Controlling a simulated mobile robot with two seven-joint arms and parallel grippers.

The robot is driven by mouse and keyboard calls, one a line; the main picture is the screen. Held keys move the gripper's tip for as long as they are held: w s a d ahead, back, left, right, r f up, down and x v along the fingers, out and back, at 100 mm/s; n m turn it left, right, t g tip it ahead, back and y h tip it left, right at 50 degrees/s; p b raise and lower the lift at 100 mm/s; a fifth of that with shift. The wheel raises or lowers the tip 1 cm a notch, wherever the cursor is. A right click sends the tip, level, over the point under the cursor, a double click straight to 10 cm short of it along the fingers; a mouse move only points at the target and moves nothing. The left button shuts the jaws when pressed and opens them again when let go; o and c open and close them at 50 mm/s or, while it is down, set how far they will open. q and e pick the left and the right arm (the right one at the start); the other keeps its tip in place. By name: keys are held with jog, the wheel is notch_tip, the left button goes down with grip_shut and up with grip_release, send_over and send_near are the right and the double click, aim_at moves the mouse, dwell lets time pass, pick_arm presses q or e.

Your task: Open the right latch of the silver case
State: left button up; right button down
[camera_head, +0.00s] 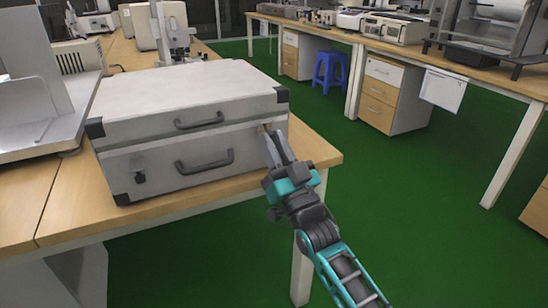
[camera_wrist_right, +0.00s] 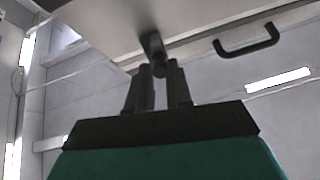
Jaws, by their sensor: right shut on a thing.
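The silver case (camera_head: 180,92) lies shut on the wooden table in the head view, with dark corner caps and its front facing me. A lid handle (camera_head: 199,121) and a lower handle (camera_head: 205,163) sit on its front. The left latch (camera_head: 139,172) is at the front left. My right gripper (camera_head: 270,133) is at the case's front right. In the wrist view, its fingers (camera_wrist_right: 160,72) are closed on the dark right latch (camera_wrist_right: 153,46), which is mostly hidden in the head view. My left gripper is not in view.
The table's (camera_head: 318,160) right corner is just beside the case. A white device (camera_head: 35,95) stands close on the left. Green floor (camera_head: 420,200) is open to the right, with a blue stool (camera_head: 331,69) and drawer cabinets (camera_head: 392,95) farther back.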

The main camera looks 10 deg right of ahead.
jog(key=shift+f+b, duration=0.2)
jog(key=shift+b, duration=0.1)
jog(key=shift+t, duration=0.3)
jog(key=c, duration=1)
grip_release()
jog(key=shift+c, duration=0.2)
jog(key=p+v, duration=0.1)
jog(key=v, duration=1.2)
jog(key=shift+p, duration=0.35)
jog(key=shift+r, duration=0.15)
